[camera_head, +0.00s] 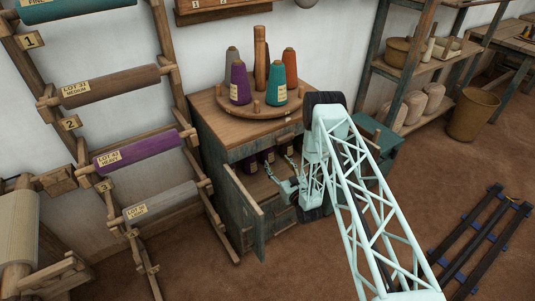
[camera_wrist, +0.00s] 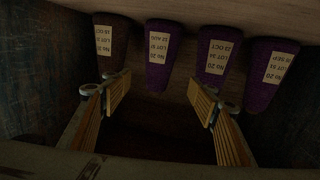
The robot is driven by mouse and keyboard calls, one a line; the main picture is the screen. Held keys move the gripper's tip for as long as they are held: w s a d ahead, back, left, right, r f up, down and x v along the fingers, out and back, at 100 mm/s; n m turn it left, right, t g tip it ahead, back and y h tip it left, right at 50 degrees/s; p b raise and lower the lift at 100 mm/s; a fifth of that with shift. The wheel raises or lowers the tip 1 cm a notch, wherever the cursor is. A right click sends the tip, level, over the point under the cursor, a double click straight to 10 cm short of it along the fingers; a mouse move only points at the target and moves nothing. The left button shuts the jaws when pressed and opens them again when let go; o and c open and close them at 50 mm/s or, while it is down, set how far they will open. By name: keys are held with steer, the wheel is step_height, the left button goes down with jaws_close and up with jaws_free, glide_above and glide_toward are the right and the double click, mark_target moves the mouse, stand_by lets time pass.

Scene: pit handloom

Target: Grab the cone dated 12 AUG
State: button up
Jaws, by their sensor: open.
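In the wrist view, several yarn cones stand in a row in a dark cabinet compartment, their labels upside down. The second from left, a purple cone (camera_wrist: 158,70), has a label ending in AUG; its day number is too small to read surely. A brown cone (camera_wrist: 110,55) is left of it. A purple cone with an OCT label (camera_wrist: 215,68) and another purple cone with a label that seems to read SEP (camera_wrist: 264,85) are to the right. My gripper (camera_wrist: 160,97) is open and empty, its fingers spread in front of the AUG cone. In the head view my gripper (camera_head: 289,189) is at the cabinet opening.
The wooden cabinet (camera_head: 207,135) has its door (camera_head: 243,205) swung open on the left. A round tray (camera_head: 258,109) with several cones stands on top. Dark compartment walls flank the cones. A rack of yarn rolls (camera_head: 140,157) stands left.

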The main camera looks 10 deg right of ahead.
mark_target(270, 151)
steer(key=shift+b+x, duration=0.95)
steer(key=shift+x, duration=3.35)
steer(key=shift+w, duration=0.1)
steer(key=b+x, duration=0.2)
steer(key=x, duration=0.3)
steer(key=shift+d, duration=0.15)
steer(key=shift+c, duration=0.3)
steer(key=c, duration=1)
steer(key=shift+r, duration=0.15)
